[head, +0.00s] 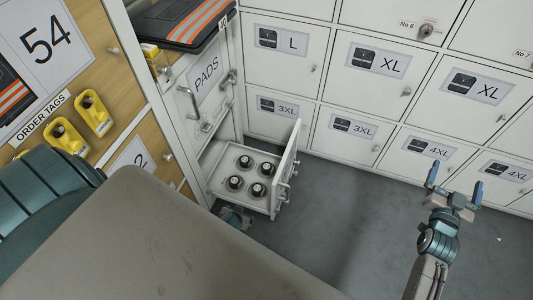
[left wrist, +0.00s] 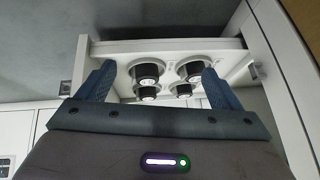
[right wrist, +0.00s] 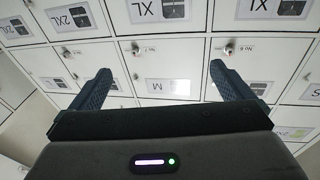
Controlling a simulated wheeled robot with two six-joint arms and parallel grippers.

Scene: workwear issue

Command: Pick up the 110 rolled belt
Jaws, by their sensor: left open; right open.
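Several dark rolled belts (head: 236,183) stand in round holders in the open white drawer (head: 222,192) at the bottom of the cabinet. The belts (left wrist: 146,72) also show in the left wrist view. I cannot read any size, so I cannot tell which is the 110 belt. My left gripper (left wrist: 157,70) is open and empty, its fingers pointing toward the drawer with belts showing between them. In the head view it is mostly hidden behind my own arm. My right gripper (head: 455,178) is open and empty over the floor at the right, away from the drawer.
The drawer's front panel (head: 289,168) stands out into the room. White lockers with size labels (head: 380,60) line the back wall. A PADS compartment (head: 207,76) is above the drawer, with a dark orange-striped garment (head: 180,22) on top. Grey floor (head: 345,195) is clear between drawer and right gripper.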

